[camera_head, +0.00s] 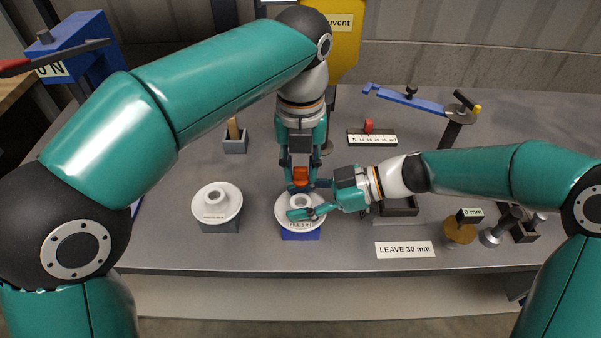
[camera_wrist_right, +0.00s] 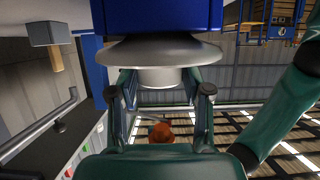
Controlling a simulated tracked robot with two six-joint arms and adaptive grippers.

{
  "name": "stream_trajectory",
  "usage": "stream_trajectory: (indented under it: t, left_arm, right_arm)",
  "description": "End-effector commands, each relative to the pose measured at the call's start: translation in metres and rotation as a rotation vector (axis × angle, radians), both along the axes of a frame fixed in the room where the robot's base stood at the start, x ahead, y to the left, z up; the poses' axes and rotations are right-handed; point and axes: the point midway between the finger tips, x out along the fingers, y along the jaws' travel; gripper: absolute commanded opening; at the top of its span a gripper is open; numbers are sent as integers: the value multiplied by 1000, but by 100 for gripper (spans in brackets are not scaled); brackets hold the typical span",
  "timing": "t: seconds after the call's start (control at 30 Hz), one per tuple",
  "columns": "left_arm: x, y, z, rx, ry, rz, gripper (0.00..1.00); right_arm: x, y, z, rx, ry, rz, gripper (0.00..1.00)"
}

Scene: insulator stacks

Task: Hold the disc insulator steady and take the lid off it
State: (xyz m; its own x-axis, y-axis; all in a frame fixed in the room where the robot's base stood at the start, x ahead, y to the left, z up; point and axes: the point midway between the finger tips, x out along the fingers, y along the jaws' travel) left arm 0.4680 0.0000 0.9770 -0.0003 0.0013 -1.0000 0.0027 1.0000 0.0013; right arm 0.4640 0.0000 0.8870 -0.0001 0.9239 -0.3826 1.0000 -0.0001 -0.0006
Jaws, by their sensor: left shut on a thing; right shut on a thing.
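The disc insulator (camera_head: 279,221) is white with a round neck and sits upright on a blue block (camera_head: 300,236) at the table's front middle. My right gripper (camera_head: 302,212) reaches in from the right and is shut on its neck. The right wrist view shows the insulator (camera_wrist_right: 160,50) inverted, with its neck between my fingers (camera_wrist_right: 160,92). My left gripper (camera_head: 301,184) points down from above and is shut on the orange lid (camera_head: 301,175). The lid (camera_wrist_right: 162,132) shows apart from the neck, on the neck's open side. The neck opening is uncovered.
A second white insulator (camera_head: 217,203) stands on a grey block to the left. A grey holder (camera_head: 234,143), a scale strip with a red slider (camera_head: 371,137), a blue lever (camera_head: 405,100), a brass weight (camera_head: 460,230) and a "LEAVE 30 mm" card (camera_head: 404,249) stand around.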

Motion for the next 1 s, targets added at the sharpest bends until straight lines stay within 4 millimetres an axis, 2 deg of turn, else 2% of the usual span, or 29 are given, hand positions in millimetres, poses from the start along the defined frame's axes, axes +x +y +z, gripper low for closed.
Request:
stream_trajectory:
  t: [0.17, 0.2, 0.33, 0.77, 1.0]
  left_arm:
    - [0, 0, 0, 0, 0, 0, 0]
    - [0, 0, 0, 0, 0, 0, 0]
    - [0, 0, 0, 0, 0, 0, 0]
    - [0, 0, 0, 0, 0, 0, 0]
    - [0, 0, 0, 0, 0, 0, 0]
  right_arm:
    - [0, 0, 0, 0, 0, 0, 0]
    - [0, 0, 0, 0, 0, 0, 55]
    - [0, 0, 0, 0, 0, 0, 77]
    - [1, -5, 2, 0, -2, -1, 78]
    - [2, -38, 15, 0, -4, -5, 78]
